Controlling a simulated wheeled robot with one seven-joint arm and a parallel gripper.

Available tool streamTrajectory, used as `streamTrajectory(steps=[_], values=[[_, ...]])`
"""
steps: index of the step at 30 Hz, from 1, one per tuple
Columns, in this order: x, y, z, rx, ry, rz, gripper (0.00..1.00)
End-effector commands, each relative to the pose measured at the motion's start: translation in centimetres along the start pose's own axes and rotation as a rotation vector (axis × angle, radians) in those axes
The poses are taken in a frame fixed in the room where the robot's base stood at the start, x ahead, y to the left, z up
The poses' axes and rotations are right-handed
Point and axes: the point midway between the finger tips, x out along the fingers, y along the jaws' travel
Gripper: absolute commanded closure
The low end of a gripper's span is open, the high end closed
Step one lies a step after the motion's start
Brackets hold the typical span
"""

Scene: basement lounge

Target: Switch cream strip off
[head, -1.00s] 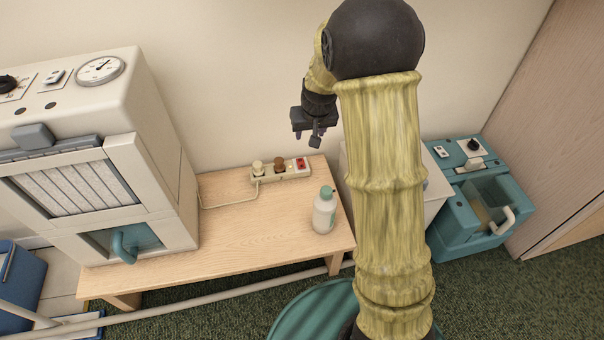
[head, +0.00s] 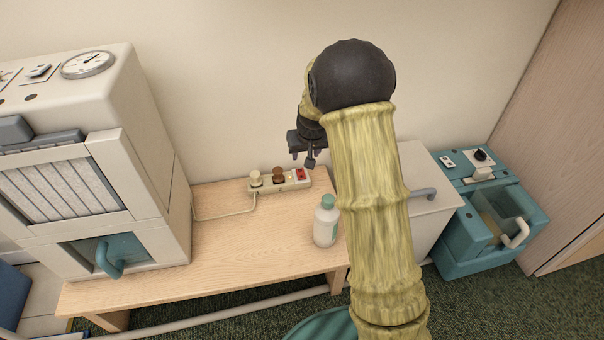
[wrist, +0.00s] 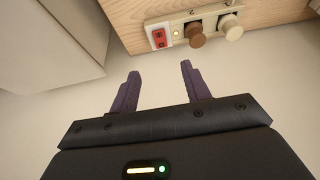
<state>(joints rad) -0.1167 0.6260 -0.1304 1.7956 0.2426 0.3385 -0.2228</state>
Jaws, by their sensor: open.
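The cream power strip (head: 280,181) lies along the back edge of the wooden bench, against the wall.
A white bottle with a green cap (head: 325,222) stands on the bench (head: 235,245) in front of the strip. A large cream machine (head: 110,180) stands at left. A white cabinet (head: 412,220) and a teal unit (head: 490,225) stand at right. The bench middle is clear.

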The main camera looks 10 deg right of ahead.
Motion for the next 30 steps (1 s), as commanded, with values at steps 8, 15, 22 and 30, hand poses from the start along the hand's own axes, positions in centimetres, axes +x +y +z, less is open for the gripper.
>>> streamTrajectory(steps=[8,15,22,30], values=[[5.5,0.0,0.2,0.001,-0.002,-0.001,0.53],[9.8,0.0,0.3,0.0,-0.001,0.0,0.53],[13.6,0.0,0.2,0.001,-0.001,-0.001,0.53],[15.0,0.0,0.0,0.001,0.001,-0.001,0.53]])
